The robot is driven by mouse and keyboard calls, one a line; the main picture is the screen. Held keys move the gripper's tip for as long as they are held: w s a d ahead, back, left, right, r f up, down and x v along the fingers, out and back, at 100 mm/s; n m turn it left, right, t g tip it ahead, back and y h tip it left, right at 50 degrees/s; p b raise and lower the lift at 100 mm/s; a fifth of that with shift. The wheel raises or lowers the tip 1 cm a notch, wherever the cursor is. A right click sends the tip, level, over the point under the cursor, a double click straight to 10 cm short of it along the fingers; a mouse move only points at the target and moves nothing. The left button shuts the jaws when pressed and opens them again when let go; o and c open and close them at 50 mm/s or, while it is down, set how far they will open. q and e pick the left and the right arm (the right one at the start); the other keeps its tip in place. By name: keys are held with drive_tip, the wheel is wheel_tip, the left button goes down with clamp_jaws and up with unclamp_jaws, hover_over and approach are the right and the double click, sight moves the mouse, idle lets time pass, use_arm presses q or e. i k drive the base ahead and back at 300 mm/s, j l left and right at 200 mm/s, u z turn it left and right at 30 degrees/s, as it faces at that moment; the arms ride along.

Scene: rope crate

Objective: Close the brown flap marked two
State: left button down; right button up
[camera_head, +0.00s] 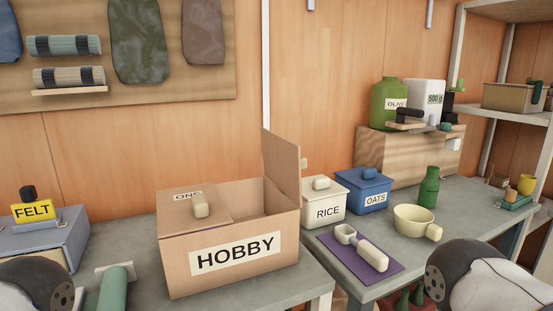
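A brown cardboard box marked HOBBY (228,250) stands on the grey table. A right flap (281,168) stands upright at the box's right side, so that half of the box is open. No mark TWO shows on the side of this flap that I see. Only rounded parts of my arms show in the bottom left and bottom right corners, away from the box. Neither gripper is in view.
Right of the box are a RICE bin (325,205), an OATS bin (370,195), a purple mat (382,265) with a scoop, a cream pan (412,219) and a green bottle (429,187). A FELT case (45,240) and teal roll (113,288) lie left. Space above the box is clear.

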sight(283, 164)
drive_tip(key=i+l+u, duration=0.15)
drive_tip(key=l+u, duration=0.25)
drive_tip(key=l, duration=0.35)
drive_tip(key=i+l+u, duration=0.1)
drive_tip(key=l+u, duration=0.3)
drive_tip(key=l, duration=0.35)
drive_tip(key=l+u, duration=0.35)
drive_tip(key=l, duration=0.45)
drive_tip(key=k, duration=0.05)
